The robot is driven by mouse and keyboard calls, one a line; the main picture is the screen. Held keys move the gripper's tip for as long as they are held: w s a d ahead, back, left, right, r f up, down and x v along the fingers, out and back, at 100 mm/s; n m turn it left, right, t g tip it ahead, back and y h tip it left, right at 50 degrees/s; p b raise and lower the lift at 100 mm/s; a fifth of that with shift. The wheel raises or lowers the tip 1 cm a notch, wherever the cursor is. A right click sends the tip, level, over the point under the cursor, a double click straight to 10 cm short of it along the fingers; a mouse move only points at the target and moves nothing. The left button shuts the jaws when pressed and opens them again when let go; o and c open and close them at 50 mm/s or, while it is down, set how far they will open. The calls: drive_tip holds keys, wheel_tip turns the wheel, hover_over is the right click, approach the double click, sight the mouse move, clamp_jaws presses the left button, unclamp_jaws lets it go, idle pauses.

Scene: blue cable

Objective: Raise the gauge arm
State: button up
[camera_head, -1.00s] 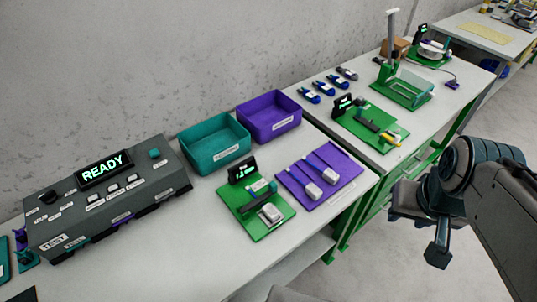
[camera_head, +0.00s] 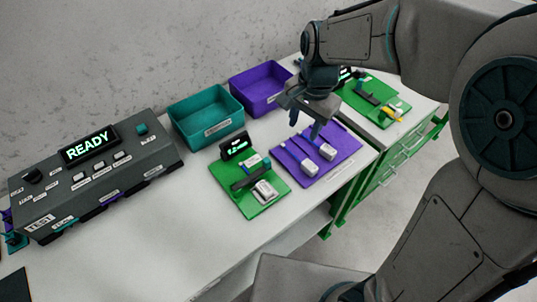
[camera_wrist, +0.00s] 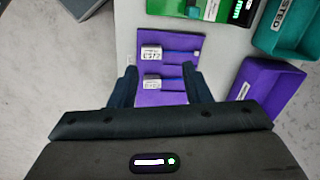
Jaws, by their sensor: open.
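A green gauge board (camera_head: 267,205) lies on the near table, with a small black display (camera_head: 235,146) at its back. A dark bar, seemingly the gauge arm (camera_head: 247,180), lies low across this board, next to a grey block (camera_head: 264,191). Part of a green board shows at the top of the wrist view (camera_wrist: 190,6). My gripper (camera_head: 304,128) is open and empty above the purple mat (camera_head: 345,158), to the right of the gauge board. In the wrist view, its fingers (camera_wrist: 160,88) point at the mat, with two labelled plugs between and beyond them.
Teal (camera_head: 206,116) and purple (camera_head: 258,88) bins stand behind the boards. A grey console (camera_head: 95,178) reading READY stands at left. A second green board (camera_head: 388,118) with a dark bar lies beyond the mat. The near table's front strip is clear.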

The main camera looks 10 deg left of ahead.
drive_tip(key=m+h, duration=0.1)
drive_tip(key=m, duration=0.1)
hover_over(267, 160)
wheel_tip(267, 160, down, 4)
drive_tip(key=f, duration=0.1)
wheel_tip(267, 160, down, 14)
drive_tip(key=shift+r+b, duration=0.2)
drive_tip(key=shift+b, duration=0.1)
drive_tip(key=shift+w, duration=0.1)
clamp_jaws()
